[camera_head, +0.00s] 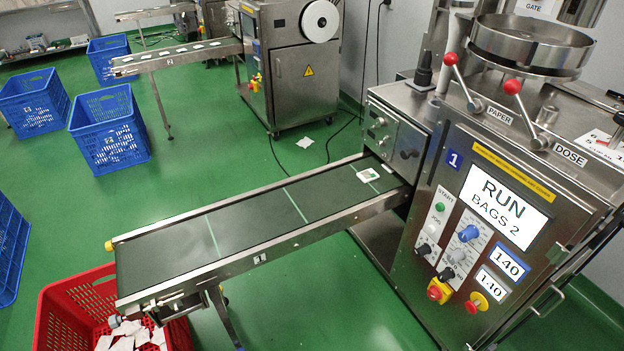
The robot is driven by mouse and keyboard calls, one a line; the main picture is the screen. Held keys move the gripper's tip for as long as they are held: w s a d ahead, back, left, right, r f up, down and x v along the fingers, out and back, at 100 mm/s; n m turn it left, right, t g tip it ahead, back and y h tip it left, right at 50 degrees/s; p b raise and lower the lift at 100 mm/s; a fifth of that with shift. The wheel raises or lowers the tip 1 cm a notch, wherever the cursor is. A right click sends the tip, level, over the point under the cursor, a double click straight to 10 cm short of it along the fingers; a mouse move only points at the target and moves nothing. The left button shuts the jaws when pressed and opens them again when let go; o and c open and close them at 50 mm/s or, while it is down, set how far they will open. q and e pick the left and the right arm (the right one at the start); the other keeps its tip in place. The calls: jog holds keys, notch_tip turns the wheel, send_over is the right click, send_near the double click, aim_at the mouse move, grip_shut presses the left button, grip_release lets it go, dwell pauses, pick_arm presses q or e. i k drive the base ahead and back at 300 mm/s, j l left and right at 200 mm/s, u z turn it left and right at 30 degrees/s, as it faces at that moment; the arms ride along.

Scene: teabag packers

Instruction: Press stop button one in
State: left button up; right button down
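The machine marked 1 (454,159) stands at the right, its front panel facing me. Low on the panel are two red-on-yellow controls: a chunky one (438,290) at the left and a red knob on a round yellow disc (477,302) at the right. I cannot tell from any label which is the stop button, or whether either is pressed in. The screen (507,212) reads RUN, BAGS 2. A green button (440,207) sits under the word START. Neither of my grippers shows.
Above the panel are red-knobbed levers marked PAPER (451,59) and DOSE (513,87). A conveyor (170,250) carries one teabag (368,175) and ends over a red crate (62,310). Blue crates (110,130) stand at left. A second machine (303,85) is behind. Green floor is open between.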

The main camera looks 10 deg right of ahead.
aim_at(471, 307)
jog(key=z, duration=1.35)
